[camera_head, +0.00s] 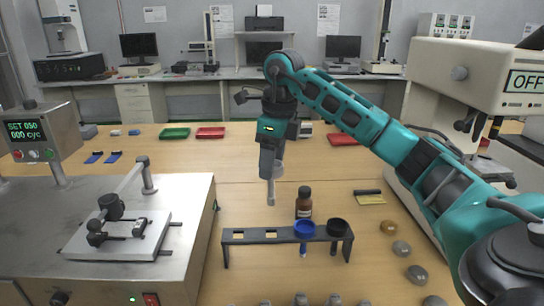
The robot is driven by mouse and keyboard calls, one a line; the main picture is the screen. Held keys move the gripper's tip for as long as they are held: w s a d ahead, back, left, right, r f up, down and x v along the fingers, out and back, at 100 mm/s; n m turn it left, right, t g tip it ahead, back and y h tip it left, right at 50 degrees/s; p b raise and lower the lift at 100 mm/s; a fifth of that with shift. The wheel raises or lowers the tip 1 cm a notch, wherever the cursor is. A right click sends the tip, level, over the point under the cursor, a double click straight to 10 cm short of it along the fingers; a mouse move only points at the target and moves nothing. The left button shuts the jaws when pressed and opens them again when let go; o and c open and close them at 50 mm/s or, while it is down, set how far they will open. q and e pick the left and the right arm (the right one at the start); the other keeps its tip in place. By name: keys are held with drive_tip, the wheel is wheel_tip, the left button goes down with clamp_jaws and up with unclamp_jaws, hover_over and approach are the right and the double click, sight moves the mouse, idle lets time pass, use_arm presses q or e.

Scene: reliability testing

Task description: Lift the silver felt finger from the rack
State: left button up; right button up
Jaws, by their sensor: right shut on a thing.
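My right gripper (271,174) points down above the rack, left of the middle of the picture. It is shut on a slim silver-grey piece, the silver felt finger (271,193), whose lower end hangs clear above the rack. The dark rack (287,239) stands on the wooden table with openings along its top. A blue-topped piece (305,228) and a black-topped piece (338,228) sit in its right half. Two openings in its left half look empty. My left gripper is not in view.
A brown bottle (304,205) stands just behind the rack. A metal test machine (130,270) fills the left. Several round grey and tan pieces (401,248) lie at right. Green (174,133) and red (210,132) trays lie farther back. The table's middle is mostly clear.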

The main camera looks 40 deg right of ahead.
sight(270, 204)
drive_tip(key=shift+f+b, duration=1.95)
drive_tip(key=shift+f, duration=1.75)
